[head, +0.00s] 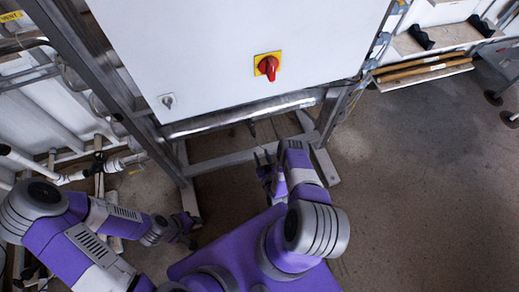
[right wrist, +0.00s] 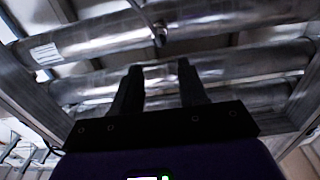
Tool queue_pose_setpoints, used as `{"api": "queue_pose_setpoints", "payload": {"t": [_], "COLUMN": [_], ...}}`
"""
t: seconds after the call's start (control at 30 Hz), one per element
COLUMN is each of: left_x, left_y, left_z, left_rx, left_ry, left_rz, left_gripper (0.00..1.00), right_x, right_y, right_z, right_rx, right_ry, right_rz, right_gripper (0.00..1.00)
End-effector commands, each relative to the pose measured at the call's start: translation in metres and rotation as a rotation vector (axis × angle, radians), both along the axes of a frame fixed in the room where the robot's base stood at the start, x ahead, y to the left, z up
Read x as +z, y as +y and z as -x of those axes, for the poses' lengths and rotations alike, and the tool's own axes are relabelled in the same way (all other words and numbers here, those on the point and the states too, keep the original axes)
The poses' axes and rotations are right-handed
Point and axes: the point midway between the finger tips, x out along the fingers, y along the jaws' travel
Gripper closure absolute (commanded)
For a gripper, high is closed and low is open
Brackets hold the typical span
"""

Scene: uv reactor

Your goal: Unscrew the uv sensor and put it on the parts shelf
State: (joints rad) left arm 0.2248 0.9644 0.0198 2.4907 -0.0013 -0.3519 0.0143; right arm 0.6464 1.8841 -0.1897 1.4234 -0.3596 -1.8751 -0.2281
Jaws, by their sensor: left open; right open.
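A small metal fitting (right wrist: 159,34) with a thin dark lead sits on a steel tube in the right wrist view; it looks like the uv sensor, but it is blurred. My right gripper (right wrist: 161,82) is open and empty below it, apart from it, fingers pointing toward the tubes. In the head view my right gripper (head: 264,160) is in front of the frame under the white cabinet. My left gripper (head: 191,240) is open and low at the left, near the frame's leg. A wooden shelf (head: 425,70) at the upper right may be the parts shelf.
The white cabinet (head: 230,50) with a red switch (head: 268,66) hangs above a steel tube (head: 245,112). Metal frame posts (head: 100,65) flank the tubes. White pipes (head: 90,172) stand at the left. The floor (head: 420,180) at the right is clear.

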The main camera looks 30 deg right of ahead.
Motion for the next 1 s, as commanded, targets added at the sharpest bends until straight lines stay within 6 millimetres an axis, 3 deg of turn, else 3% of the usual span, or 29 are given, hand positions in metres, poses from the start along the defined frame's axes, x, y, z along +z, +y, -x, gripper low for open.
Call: {"api": "queue_pose_setpoints", "payload": {"t": [0.63,1.0], "left_x": [-0.028,-0.025], "left_y": [0.000,0.000], "left_z": [0.000,0.000], "left_rx": [0.000,0.000], "left_ry": [0.000,0.000], "left_rz": [0.000,0.000], "left_gripper": [0.57,0.57], "right_x": [-0.001,0.000], "right_y": [-0.017,-0.026], "right_z": [-0.068,-0.109], "right_rx": [0.000,0.001], "right_ry": [-0.001,-0.001], "right_rz": [0.003,0.004], "right_gripper": [0.57,0.57]}}
